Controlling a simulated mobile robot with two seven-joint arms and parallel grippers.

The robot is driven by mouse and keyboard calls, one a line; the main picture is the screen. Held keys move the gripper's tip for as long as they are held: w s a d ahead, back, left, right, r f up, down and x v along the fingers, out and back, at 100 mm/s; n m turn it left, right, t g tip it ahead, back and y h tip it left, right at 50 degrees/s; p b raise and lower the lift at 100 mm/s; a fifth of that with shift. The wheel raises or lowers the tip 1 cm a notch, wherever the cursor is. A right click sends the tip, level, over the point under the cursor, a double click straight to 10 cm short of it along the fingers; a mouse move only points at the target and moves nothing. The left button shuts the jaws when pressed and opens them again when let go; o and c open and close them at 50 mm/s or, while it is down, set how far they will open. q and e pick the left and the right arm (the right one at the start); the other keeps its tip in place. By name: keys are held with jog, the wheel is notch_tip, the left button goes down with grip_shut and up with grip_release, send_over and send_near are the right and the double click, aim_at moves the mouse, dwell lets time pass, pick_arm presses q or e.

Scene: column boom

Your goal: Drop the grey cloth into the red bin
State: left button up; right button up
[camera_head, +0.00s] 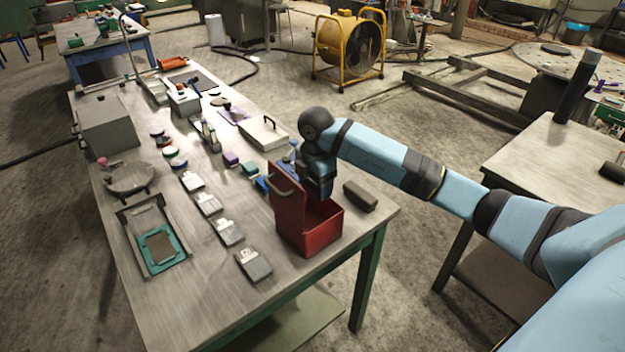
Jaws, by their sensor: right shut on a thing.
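The red bin (322,238) stands open at the near right end of the long workbench, its red lid (288,207) raised on the left side. My right arm comes in from the right, and my right gripper (318,188) points down over the bin, just right of the raised lid. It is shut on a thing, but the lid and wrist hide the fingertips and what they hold. I cannot make out the grey cloth for certain anywhere. My left gripper is not in view.
A dark grey block (360,196) lies right of the bin. A yellow fan (350,45) stands behind. Another table (550,150) stands at right.

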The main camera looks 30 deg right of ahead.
aim_at(315, 197)
notch_tip(315, 197, down, 4)
jog(key=shift+r+b, duration=0.1)
jog(key=shift+b, duration=1.1)
jog(key=shift+f, duration=0.35)
jog(key=shift+f+b, duration=0.15)
jog(key=shift+b, duration=0.2)
jog(key=o, duration=1)
notch_tip(315, 197, up, 14)
